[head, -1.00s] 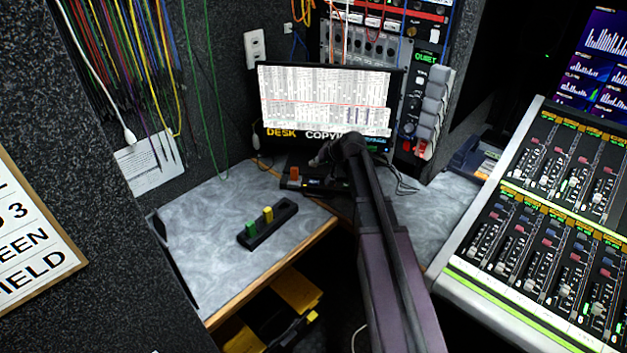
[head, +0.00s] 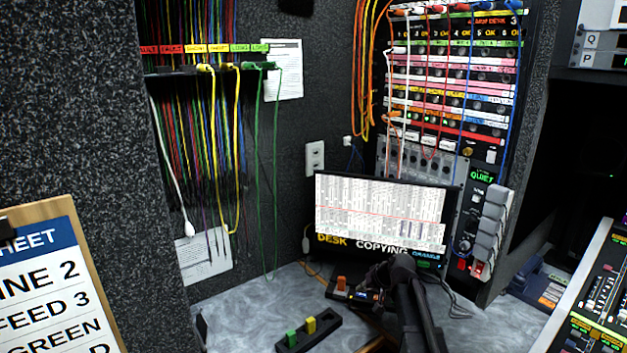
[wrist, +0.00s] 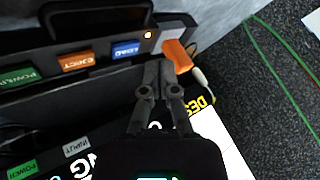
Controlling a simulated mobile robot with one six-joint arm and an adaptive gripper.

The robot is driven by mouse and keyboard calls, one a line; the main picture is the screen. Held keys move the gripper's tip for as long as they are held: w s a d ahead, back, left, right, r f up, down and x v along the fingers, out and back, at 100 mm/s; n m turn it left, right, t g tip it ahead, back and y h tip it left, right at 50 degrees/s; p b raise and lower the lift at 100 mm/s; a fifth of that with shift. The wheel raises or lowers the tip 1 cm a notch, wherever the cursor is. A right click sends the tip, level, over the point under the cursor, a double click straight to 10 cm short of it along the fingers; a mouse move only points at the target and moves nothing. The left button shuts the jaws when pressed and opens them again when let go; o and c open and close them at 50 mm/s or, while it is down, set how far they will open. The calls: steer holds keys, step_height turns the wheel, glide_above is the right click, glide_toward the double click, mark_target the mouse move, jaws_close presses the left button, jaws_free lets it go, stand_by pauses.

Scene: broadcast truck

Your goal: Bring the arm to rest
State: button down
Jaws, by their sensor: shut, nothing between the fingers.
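My arm reaches up from the bottom of the head view to the desk corner, in front of the lit monitor (head: 380,213). In the wrist view my gripper (wrist: 158,68) has its two fingers together with nothing between them. It is over a dark device with coloured labels, a green POWER label (wrist: 20,77), an orange EJECT label (wrist: 76,62) and a blue LOAD label (wrist: 126,49). An orange piece (wrist: 177,55) stands at the device's end, just right of the fingertips, and it also shows in the head view (head: 341,283). I cannot tell whether the fingers touch the device.
A black holder (head: 309,334) with a green block (head: 291,338) and a yellow block (head: 311,324) stands on the grey desk (head: 240,310). A patch rack (head: 455,90) with hanging cables rises behind the monitor. A mixing console (head: 600,300) is at right. Bare desk lies left of the holder.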

steer(key=s+f+g+h, duration=0.1)
steer(key=s, duration=0.4)
steer(key=s+f+g+h, duration=0.1)
steer(key=s, duration=0.4)
steer(key=s+a+f+g, duration=0.1)
steer(key=s, duration=0.4)
steer(key=shift+f+h, duration=0.15)
steer(key=shift+h, duration=0.25)
steer(key=s+d+g+h, duration=0.2)
steer(key=s+g+h, duration=0.1)
steer(key=s, duration=0.7)
step_height(320, 180, up, 14)
steer(key=p, duration=1.5)
steer(key=shift+w+a, duration=0.15)
steer(key=shift+w, duration=0.2)
